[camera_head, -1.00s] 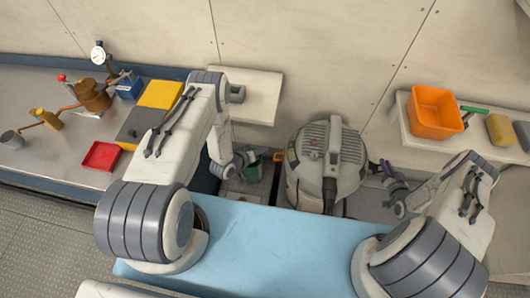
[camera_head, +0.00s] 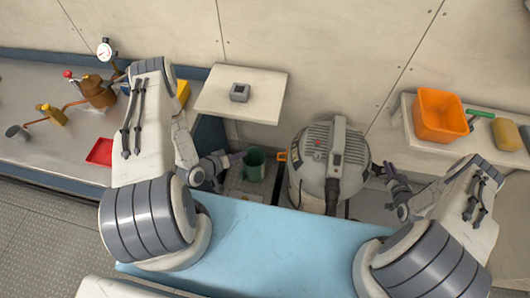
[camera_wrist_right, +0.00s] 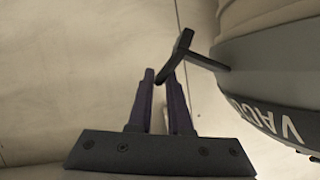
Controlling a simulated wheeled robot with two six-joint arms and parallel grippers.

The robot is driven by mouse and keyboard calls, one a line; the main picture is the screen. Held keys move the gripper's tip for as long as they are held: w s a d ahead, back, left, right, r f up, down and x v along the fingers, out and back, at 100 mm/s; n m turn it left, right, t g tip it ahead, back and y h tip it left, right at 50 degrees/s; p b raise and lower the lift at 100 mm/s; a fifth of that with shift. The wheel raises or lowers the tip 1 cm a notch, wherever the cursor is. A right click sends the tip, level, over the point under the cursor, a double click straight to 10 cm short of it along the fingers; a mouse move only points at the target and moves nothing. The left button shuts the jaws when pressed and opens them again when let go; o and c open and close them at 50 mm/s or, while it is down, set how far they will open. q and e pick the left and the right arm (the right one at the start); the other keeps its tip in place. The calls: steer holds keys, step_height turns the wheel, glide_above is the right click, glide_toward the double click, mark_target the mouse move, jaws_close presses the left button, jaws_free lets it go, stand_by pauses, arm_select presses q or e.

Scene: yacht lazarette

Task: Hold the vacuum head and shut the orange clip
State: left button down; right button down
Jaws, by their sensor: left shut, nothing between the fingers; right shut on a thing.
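The vacuum stands in the middle of the head view, with its grey vacuum head (camera_head: 325,150) on top. The orange clip (camera_head: 282,156) sticks out at the left side of the vacuum head; I cannot tell its exact angle. My left gripper (camera_head: 240,156) is shut and empty, left of the clip and apart from it, beside a green cup. My right gripper (camera_head: 386,170) is at the right side of the vacuum. In the right wrist view its fingers (camera_wrist_right: 160,76) are shut on a dark handle (camera_wrist_right: 200,62) joined to the vacuum's dark rim (camera_wrist_right: 270,90).
The green cup (camera_head: 254,163) stands low between my left gripper and the clip. An orange bin (camera_head: 440,115) sits on the right shelf. A blue surface (camera_head: 280,245) lies in front.

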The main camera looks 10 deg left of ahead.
steer(key=shift+a+f, duration=0.1)
steer(key=c, duration=0.8)
jaws_free()
steer(key=shift+o, duration=0.2)
